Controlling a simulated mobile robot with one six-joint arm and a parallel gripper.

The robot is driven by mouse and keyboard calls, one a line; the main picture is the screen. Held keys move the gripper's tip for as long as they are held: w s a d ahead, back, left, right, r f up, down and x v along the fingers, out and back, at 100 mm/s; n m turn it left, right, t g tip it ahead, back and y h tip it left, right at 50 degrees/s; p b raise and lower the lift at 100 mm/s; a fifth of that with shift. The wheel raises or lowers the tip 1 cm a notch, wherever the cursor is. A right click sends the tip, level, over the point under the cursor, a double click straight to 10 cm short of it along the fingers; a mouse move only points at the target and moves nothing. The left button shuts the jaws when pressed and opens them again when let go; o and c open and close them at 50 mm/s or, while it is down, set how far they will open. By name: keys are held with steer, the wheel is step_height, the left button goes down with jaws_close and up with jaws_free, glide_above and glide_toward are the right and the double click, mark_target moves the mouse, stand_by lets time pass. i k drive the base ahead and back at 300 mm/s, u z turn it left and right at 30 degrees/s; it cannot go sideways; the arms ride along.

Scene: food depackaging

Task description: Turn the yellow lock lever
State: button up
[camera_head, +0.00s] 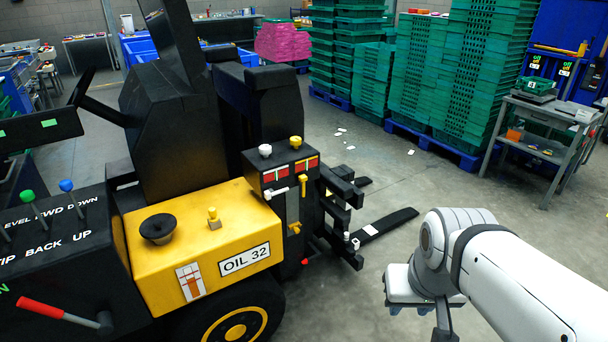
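A black forklift carries a dark control box (281,165) with two red label plates on its face. A yellow lever (303,184) stands upright on the right side of that face, and a white lever (277,193) lies about level on the left. A second yellow handle (295,228) sits lower, on a grey slotted plate. The labels are too small to read, so I cannot tell which yellow part is the lock lever. My gripper (445,330) is at the lower right, apart from the box and touching none of the levers. Its fingers are mostly cut off by the frame's bottom edge.
The yellow forklift body (190,235) has a black cap, a yellow knob (213,217) and an OIL 32 plate. A red-handled lever (42,308) is at lower left. Fork tines (385,225) extend low over the floor. Stacked green crates (465,75) stand behind; floor between is mostly clear.

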mark_target(302, 179)
steer(key=i, duration=1)
steer(key=u, duration=0.05)
